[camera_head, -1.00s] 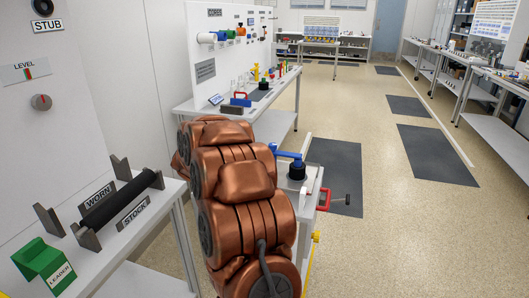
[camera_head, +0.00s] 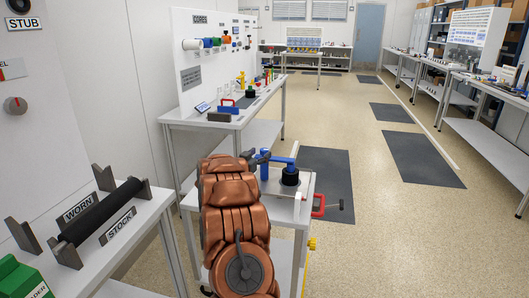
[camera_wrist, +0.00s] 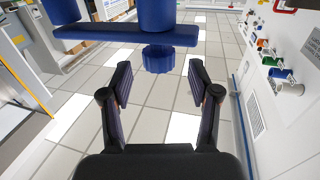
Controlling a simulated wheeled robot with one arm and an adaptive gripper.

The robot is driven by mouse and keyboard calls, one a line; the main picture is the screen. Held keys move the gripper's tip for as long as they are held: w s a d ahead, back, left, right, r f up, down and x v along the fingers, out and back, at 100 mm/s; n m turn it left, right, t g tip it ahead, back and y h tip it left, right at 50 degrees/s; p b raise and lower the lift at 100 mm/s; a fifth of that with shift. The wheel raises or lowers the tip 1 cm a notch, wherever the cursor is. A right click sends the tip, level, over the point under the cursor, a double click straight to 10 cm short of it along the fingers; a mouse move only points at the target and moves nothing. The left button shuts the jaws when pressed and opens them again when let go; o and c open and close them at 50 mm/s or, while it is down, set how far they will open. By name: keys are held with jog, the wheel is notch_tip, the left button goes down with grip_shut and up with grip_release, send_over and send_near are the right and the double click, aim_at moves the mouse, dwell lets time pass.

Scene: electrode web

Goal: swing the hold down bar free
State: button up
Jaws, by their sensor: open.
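A blue bar (camera_head: 276,158), which looks like the hold down bar, runs level from a blue post to above a dark round part (camera_head: 290,177) on a small white cart (camera_head: 307,186). My gripper (camera_head: 258,156) is at the bar's left end in the head view, partly hidden behind my copper arm. In the wrist view the blue bar (camera_wrist: 105,35) crosses the top, with a ridged blue knob (camera_wrist: 158,59) below it. The two dark fingers of my gripper (camera_wrist: 159,76) are spread apart on either side, just short of the knob. Nothing is between them.
A red handle (camera_head: 319,204) sticks out from the cart's right side. A bench (camera_head: 182,118) with cores and tools stands behind. A near-left table (camera_head: 135,232) holds a dark roller (camera_head: 101,211) on stands. The floor (camera_head: 378,225) to the right is clear.

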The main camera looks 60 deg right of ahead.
aim_at(262, 152)
jog(key=shift+w+d, duration=0.15)
jog(key=shift+d, duration=1.8)
grip_shut()
